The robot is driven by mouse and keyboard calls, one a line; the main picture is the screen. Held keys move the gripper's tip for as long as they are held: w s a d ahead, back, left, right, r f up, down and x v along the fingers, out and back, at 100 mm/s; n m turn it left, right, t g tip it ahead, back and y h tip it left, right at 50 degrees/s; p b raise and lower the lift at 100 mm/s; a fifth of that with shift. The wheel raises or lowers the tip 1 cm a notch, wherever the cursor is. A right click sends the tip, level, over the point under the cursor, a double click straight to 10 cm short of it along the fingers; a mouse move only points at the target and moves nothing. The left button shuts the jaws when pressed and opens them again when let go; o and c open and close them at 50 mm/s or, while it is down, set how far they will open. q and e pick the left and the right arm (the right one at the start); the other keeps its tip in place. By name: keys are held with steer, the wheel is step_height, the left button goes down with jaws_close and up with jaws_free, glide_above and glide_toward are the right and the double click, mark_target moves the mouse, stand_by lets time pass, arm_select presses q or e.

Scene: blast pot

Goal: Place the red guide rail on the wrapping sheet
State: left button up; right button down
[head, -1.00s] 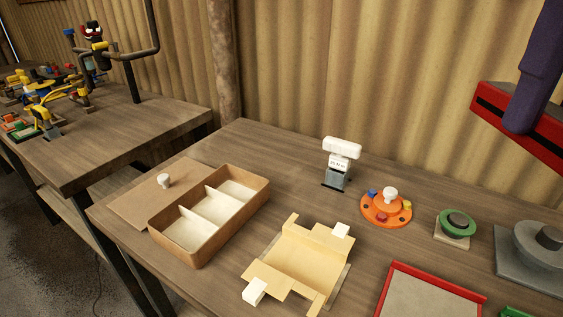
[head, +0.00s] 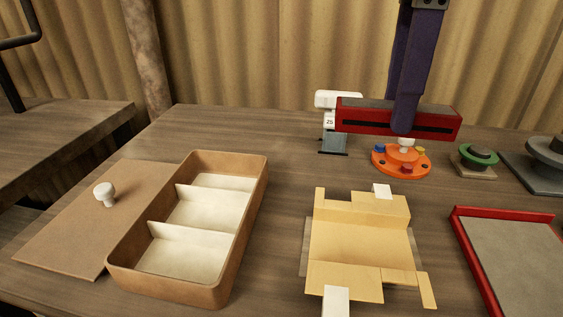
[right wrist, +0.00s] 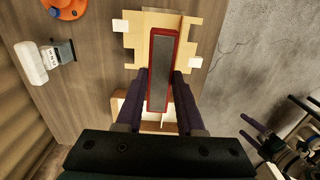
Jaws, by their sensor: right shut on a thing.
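The red guide rail (head: 436,122), a long red bar with a dark slot along its side and a grey top, is held level in the air in the head view. My right gripper (head: 404,127), with purple fingers, is shut on it near its middle. In the right wrist view the rail (right wrist: 161,85) lies between the two fingers. The wrapping sheet (head: 352,245), a tan cut-out with flaps, lies on the table, nearer and lower than the rail in the head view. White blocks (head: 382,190) sit at its edges.
A three-compartment box (head: 262,190) stands left of the sheet, with a knobbed lid (head: 70,215) beside it. Behind are a white-headed label device (head: 333,142) and an orange disc (head: 390,168). A red-rimmed tray (head: 475,260) and a green-ringed part (head: 465,160) are at right.

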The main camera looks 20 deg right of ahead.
mark_target(361, 249)
step_height(361, 249, down, 18)
steer(key=b, duration=0.3)
steer(key=shift+r, duration=0.25)
steer(key=c, duration=0.5)
jaws_free()
steer(key=shift+f, duration=0.1)
step_height(361, 249, up, 12)
steer(key=shift+r+p, duration=0.15)
steer(key=shift+p, duration=1)
